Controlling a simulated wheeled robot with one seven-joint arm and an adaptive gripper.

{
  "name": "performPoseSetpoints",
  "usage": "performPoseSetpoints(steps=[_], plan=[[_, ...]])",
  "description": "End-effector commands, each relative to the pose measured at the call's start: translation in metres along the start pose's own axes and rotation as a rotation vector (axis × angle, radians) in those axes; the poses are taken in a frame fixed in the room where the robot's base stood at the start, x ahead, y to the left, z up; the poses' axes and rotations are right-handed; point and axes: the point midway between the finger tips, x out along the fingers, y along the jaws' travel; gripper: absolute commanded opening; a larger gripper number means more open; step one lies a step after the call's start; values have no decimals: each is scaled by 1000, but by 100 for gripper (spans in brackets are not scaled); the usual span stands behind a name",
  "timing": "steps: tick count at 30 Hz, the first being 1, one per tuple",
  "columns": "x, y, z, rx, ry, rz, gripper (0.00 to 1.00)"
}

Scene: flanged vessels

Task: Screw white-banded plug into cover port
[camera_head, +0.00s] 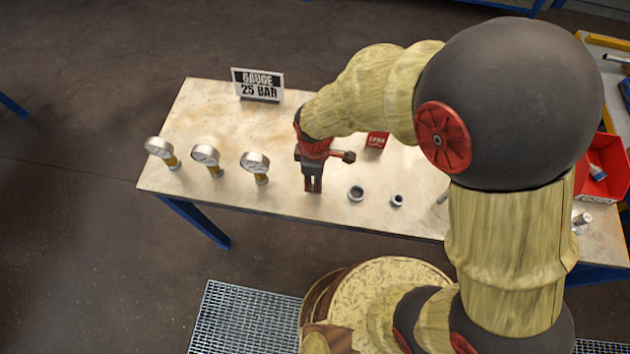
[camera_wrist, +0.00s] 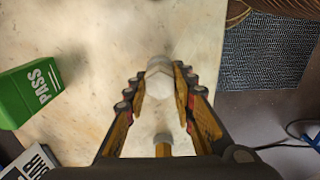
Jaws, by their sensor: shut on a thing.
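My gripper (camera_head: 313,185) points down over the front middle of the table in the head view. In the wrist view its fingers (camera_wrist: 160,92) are shut on a pale, hexagon-faced piece (camera_wrist: 160,84). I cannot make out a white band on it, so I cannot tell whether it is the white-banded plug. In the head view the held piece is hidden or too small to see. Two small grey ring-like pieces, one nearer (camera_head: 356,193) and one farther right (camera_head: 397,200), stand on the table right of my gripper. I cannot identify the cover port.
Three gauges (camera_head: 206,158) stand along the left of the table (camera_head: 200,110). A "GAUGE 25 BAR" sign (camera_head: 258,84) stands behind them. A red bin (camera_head: 605,170) is far right.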

Motion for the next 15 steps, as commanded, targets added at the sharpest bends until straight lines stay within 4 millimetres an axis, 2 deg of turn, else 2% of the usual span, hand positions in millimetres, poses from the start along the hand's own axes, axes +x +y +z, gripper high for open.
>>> performPoseSetpoints(steps=[9,15], plan=[[0,0,0,0,0,0,0],[0,0,0,0,0,0,0]])
